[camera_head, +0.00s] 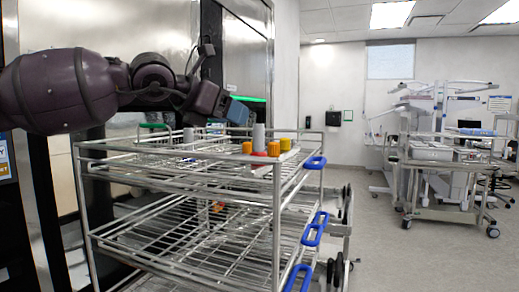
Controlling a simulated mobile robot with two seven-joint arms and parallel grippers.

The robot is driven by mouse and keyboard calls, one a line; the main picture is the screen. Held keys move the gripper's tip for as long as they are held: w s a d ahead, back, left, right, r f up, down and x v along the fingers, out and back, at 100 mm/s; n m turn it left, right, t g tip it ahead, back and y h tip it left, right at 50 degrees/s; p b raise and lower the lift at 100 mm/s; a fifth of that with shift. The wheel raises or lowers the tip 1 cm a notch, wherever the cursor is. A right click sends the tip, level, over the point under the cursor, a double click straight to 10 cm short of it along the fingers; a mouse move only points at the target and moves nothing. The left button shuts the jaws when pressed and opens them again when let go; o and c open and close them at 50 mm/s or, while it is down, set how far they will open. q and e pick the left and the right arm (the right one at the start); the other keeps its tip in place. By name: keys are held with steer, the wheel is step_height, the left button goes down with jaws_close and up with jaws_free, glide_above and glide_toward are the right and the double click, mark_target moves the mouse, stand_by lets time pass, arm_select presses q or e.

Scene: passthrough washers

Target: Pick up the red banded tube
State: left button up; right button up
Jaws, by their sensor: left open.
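The upright grey tube (259,137) on the rack's top shelf has red at its foot and seems to be the red banded tube. Orange pieces close to it partly hide its lower end. My left gripper (238,112) reaches in from the left, above and just left of the tube, with blue parts at its end. It is open and appears apart from the tube. The gap between its fingers is hard to make out. My right gripper is not in view.
The wire rack cart (277,225) has several shelves and blue handles (315,163). Orange cylinders (273,149), a yellow one (285,144) and another grey cylinder (188,134) share its top shelf. A tall metal cabinet stands behind. Open floor (400,250) lies to the right, before another cart (440,180).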

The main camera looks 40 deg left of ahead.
mark_target(254, 127)
arm_select(q)
steer(key=x, duration=0.2)
steer(key=shift+w+f, duration=0.1)
steer(key=shift+w, duration=0.2)
steer(key=shift+w+d+f, duration=0.15)
steer(key=shift+w+f, duration=0.05)
steer(key=shift+w, duration=0.3)
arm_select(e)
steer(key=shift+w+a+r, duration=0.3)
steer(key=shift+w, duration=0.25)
arm_select(q)
steer(key=x, duration=0.3)
steer(key=shift+w+f, duration=0.25)
steer(key=shift+w, duration=0.05)
steer(key=shift+w+f, duration=0.3)
steer(key=shift+w, duration=0.25)
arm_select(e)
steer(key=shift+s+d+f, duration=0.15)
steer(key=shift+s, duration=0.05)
arm_select(q)
steer(key=c, duration=1)
steer(key=shift+r, duration=0.15)
